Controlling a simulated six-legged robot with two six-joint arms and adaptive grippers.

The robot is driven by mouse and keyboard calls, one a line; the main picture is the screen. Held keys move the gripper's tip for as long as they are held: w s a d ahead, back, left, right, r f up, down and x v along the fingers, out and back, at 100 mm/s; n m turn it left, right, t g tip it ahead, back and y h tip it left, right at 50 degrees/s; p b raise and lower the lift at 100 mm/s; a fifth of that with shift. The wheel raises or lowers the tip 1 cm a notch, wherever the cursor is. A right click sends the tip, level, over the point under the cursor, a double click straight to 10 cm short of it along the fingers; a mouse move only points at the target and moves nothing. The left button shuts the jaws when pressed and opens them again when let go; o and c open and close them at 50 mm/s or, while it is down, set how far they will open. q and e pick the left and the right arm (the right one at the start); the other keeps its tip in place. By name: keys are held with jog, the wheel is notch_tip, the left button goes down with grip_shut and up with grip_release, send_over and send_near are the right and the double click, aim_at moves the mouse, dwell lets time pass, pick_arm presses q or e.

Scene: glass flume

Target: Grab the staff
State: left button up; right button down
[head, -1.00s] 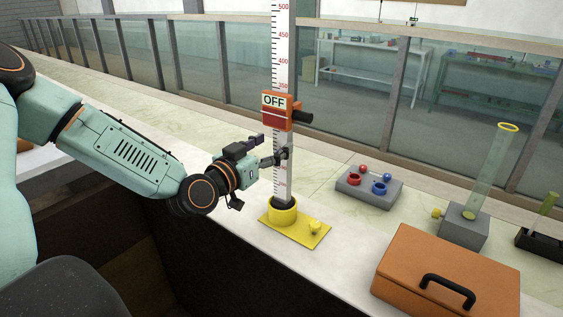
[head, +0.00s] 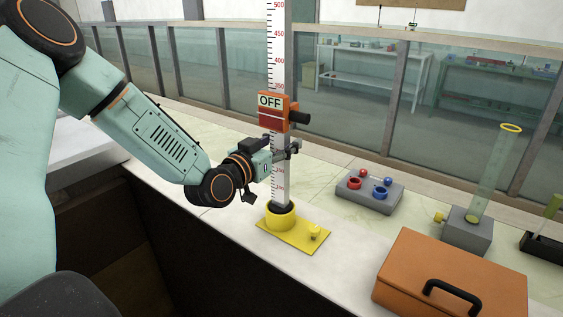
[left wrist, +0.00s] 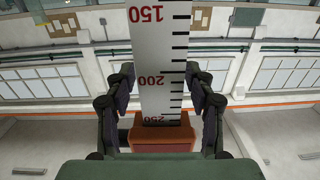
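The staff (head: 281,60) is a tall white post with black marks and red numbers. It stands upright in a yellow socket (head: 281,216) on a yellow plate. An orange-red box marked OFF (head: 271,112) sits on it. My left gripper (head: 288,150) is at the staff, just below this box. In the left wrist view the gripper's two dark fingers (left wrist: 160,80) flank the staff (left wrist: 160,45), one close to each edge. I cannot tell whether they press on it. The box (left wrist: 163,140) also shows there. My right gripper is not in view.
A grey block with red and blue knobs (head: 369,195) stands to the right of the staff. An orange case (head: 430,265) with a black handle lies at the front right. A clear tube (head: 495,175) rises behind it. Glass panels run along the back.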

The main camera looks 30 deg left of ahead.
pick_arm(q)
jog(key=shift+s+a+r, duration=0.1)
jog(key=shift+s+r, duration=0.05)
jog(key=shift+s, duration=0.2)
jog(key=c, duration=0.6)
jog(key=shift+w, duration=0.15)
grip_shut()
